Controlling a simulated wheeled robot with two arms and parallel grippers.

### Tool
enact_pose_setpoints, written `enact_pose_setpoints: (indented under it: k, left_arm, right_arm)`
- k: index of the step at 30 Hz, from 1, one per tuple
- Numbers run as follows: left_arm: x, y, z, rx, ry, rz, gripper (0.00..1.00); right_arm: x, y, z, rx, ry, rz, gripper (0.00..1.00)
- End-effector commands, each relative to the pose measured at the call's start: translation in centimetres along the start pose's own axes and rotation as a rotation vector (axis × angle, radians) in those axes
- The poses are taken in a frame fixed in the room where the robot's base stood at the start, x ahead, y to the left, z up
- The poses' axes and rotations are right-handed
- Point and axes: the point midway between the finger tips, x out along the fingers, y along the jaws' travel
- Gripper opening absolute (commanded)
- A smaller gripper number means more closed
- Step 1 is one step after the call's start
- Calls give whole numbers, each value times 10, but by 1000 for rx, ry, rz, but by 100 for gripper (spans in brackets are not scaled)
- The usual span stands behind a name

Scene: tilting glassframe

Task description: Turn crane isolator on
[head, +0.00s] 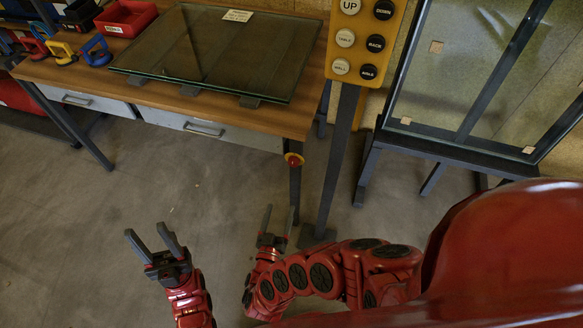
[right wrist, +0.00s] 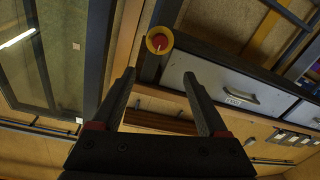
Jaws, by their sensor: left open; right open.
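A red knob on a yellow round base (head: 293,160), which looks like the crane isolator, is mounted at the front right corner of the workbench, by its leg. It also shows in the right wrist view (right wrist: 159,40), beyond the fingertips and roughly centred between them. I cannot read its switch position. My right gripper (head: 279,213) is open and empty, below the knob in the head view and apart from it. My left gripper (head: 145,230) is open and empty, over bare floor to the left.
A yellow button panel (head: 365,40) stands on a dark post (head: 340,150) right of the workbench (head: 295,115). The bench carries a glass sheet (head: 220,50), suction cups and bins. A dark glass frame rack (head: 440,148) stands at right. The floor (head: 90,220) at left is clear.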

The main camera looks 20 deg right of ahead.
Motion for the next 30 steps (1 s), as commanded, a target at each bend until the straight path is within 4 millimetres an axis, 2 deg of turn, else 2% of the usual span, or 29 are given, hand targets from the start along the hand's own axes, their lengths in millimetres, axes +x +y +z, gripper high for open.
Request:
enact_pose_setpoints:
  k: [5, 21, 25, 30]
  left_arm:
    - [0, 0, 0, 0, 0, 0, 50]
    - [-12, 1, 2, 0, 0, 0, 50]
    - [-16, 1, 3, 0, 0, 0, 50]
    - [-18, 1, 3, 0, 0, 0, 50]
  right_arm:
    - [21, 1, -1, -8, 1, 1, 77]
    - [142, 0, 1, -3, 2, 1, 77]
    - [161, 0, 1, -2, 2, 1, 77]
    - [172, 0, -1, -3, 2, 0, 77]
